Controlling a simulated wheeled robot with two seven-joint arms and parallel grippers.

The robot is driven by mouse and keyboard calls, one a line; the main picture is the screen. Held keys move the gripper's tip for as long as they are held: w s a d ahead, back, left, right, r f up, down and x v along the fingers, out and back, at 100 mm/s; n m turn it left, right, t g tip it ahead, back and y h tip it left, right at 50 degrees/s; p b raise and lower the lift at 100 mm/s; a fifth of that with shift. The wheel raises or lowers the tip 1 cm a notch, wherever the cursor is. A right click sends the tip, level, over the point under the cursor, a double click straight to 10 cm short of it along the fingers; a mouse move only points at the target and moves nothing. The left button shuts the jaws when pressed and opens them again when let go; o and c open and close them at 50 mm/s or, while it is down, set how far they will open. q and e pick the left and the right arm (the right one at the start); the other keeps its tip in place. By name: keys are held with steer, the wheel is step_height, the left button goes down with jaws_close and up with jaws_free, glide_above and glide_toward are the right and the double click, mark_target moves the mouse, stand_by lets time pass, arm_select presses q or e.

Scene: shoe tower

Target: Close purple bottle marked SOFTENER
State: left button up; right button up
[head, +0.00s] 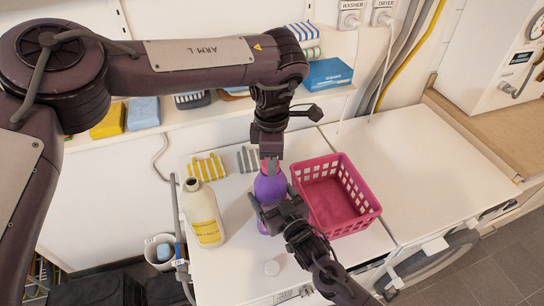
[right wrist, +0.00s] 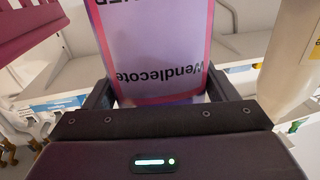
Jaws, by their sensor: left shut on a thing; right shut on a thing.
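The purple bottle (head: 270,187) stands upright on the white machine top, beside the pink basket. My right gripper (head: 268,207) is shut around its body from the front. In the right wrist view the bottle's label (right wrist: 155,50) fills the space between the fingers, upside down, reading "Wendlecote" with part of another word. My left gripper (head: 269,160) points down at the bottle's top and is shut on a small pinkish-red cap, mostly hidden between the fingers. Whether the cap is seated on the neck cannot be told.
An uncapped cream bottle (head: 204,215) stands left of the purple one. A white cap (head: 272,268) lies in front. The pink basket (head: 347,209) is close on the right. Striped cloths (head: 207,168) lie behind. The right machine top (head: 410,160) is clear.

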arm_select(q)
steer(key=m, duration=0.3)
steer(key=shift+m, duration=0.3)
steer(key=m, duration=0.5)
steer(key=shift+s+a, duration=0.1)
steer(key=shift+s, duration=0.05)
steer(key=m, duration=0.5)
steer(key=shift+m, duration=1.1)
steer(key=o, duration=0.9)
steer(key=shift+o, duration=0.2)
